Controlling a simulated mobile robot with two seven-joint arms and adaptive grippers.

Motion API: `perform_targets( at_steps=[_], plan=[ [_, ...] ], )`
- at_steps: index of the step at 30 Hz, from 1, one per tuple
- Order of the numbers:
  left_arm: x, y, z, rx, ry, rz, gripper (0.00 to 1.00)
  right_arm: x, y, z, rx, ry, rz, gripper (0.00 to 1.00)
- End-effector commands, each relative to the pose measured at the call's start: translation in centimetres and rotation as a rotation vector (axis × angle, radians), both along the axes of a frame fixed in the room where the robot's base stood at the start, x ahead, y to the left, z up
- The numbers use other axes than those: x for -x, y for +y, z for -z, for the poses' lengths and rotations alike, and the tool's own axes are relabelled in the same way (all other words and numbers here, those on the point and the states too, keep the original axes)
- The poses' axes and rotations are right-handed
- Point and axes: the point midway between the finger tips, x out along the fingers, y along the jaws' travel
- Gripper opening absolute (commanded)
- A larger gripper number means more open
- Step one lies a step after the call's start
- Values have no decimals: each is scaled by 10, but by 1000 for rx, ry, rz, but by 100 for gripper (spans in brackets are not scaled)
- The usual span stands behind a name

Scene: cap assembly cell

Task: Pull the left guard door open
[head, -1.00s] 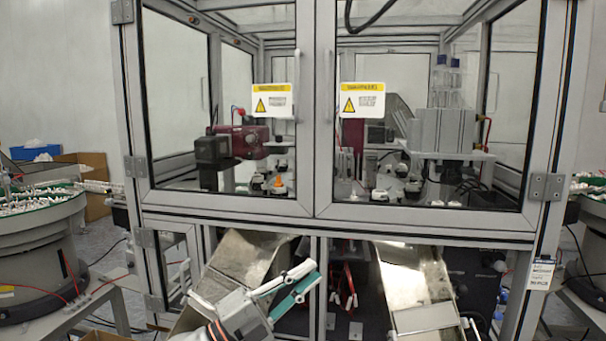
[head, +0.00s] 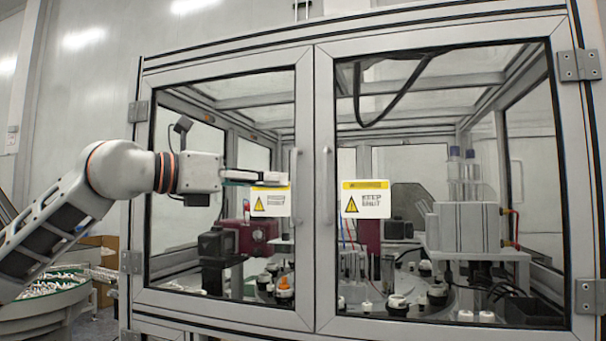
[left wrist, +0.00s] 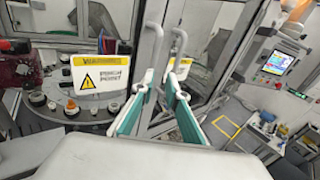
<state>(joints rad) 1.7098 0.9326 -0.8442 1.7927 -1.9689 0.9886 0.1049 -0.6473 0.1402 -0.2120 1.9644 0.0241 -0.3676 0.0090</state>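The left guard door (head: 225,305) is a clear panel in a grey metal frame, and it is shut. Its slim vertical handle (head: 294,187) sits on the right side of its frame. My left gripper (head: 284,181) reaches in from the left at handle height, in front of the yellow and white warning label (head: 270,203). In the left wrist view its two teal fingers (left wrist: 158,92) are apart, with a bar handle (left wrist: 155,38) ahead near the gap. I cannot tell whether a finger touches it. My right gripper is not in view.
The right guard door (head: 440,328) is shut beside it, with its own handle (head: 328,187) close by. Behind the glass are a turntable and grey machine units (head: 467,228). A feeder bowl (head: 45,310) stands at lower left. A lit control screen (left wrist: 275,64) shows in the wrist view.

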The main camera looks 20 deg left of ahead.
Motion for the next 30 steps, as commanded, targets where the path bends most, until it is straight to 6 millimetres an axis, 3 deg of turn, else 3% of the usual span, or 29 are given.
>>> perform_targets(
  at_steps=[1,5,21,30],
  plan=[
    [3,8,-10,-11,-19,-26,14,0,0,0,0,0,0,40],
    [3,16,-20,-23,-36,-57,14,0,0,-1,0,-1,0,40],
    [-53,-24,-22,-23,-37,-57,14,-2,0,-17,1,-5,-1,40],
    [-59,-28,-20,-22,-38,-58,14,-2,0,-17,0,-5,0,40]
  ],
)
